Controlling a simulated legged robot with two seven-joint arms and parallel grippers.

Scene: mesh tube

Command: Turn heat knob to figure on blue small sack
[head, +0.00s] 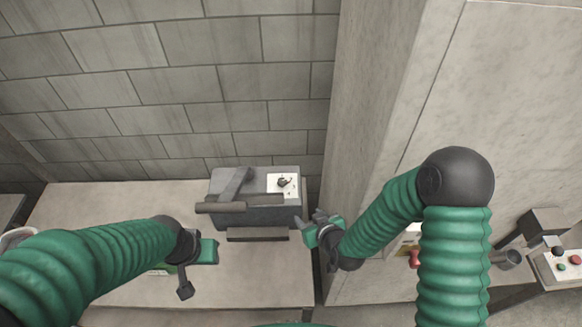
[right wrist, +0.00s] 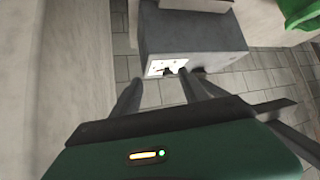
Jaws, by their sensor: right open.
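A grey box-shaped machine (head: 262,215) stands on the counter against the tiled wall. Its white panel (head: 273,189) carries a small dark knob (head: 284,182). In the right wrist view the machine (right wrist: 195,35), its panel (right wrist: 153,67) and the dark knob (right wrist: 170,71) lie ahead of the fingers. My right gripper (head: 301,226) is open and empty beside the machine's right side, apart from the knob; its two fingers (right wrist: 158,88) are spread in the right wrist view. My left gripper (head: 190,282) is over the counter left of the machine; its jaws are unclear. I cannot make out a blue sack.
The pale counter (head: 100,205) is mostly clear left of the machine. A grey lever bar (head: 222,207) sticks out at the machine's front left. A concrete pillar (head: 375,110) stands close on the right. A panel with coloured buttons (head: 562,264) is at far right.

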